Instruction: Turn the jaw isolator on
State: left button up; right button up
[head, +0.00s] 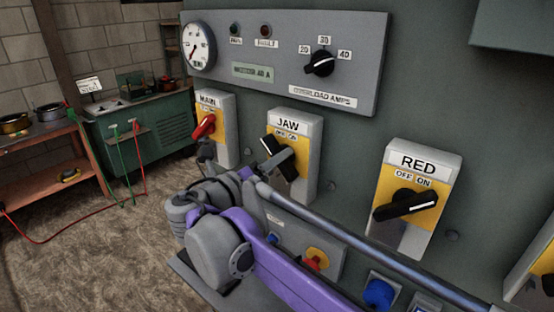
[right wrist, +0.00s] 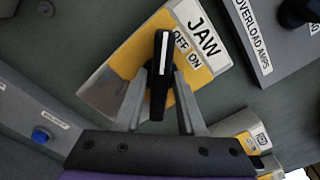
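The jaw isolator (head: 308,143) is a grey box with a yellow face, labelled JAW, OFF and ON, on the green cabinet. Its black handle (head: 276,152) is tilted, with its upper end towards the OFF side. My right gripper (head: 271,163) is at this handle. In the right wrist view, the handle (right wrist: 161,70) stands between the two fingertips (right wrist: 160,80), which lie close against both its sides. The isolator's yellow face (right wrist: 128,60) shows behind the fingers. My left gripper is not in view.
The main isolator (head: 220,130) with a red handle is left of it. The red isolator (head: 398,225) is right, its handle towards ON. The overload panel (head: 275,70) juts out above. A yellow-and-red button (head: 317,258) and a blue knob (head: 379,293) sit below.

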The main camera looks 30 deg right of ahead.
grip_shut()
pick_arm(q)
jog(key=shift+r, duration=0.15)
pick_arm(e)
jog(key=shift+m, duration=0.3)
jog(key=m+p, duration=0.2)
jog(key=m, duration=0.2)
jog(key=shift+r, duration=0.1)
jog(key=m+p, duration=0.2)
jog(key=m, duration=0.2)
jog(key=shift+m, duration=0.4)
jog(key=m+p, duration=0.1)
jog(key=m, duration=0.3)
jog(key=shift+m, duration=0.3)
pick_arm(q)
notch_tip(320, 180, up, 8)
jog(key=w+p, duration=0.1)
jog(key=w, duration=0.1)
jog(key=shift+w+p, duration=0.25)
jog(key=shift+p, duration=0.15)
pick_arm(e)
jog(key=shift+m, duration=2)
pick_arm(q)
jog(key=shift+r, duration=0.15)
pick_arm(e)
jog(key=shift+o, duration=1.8)
grip_release()
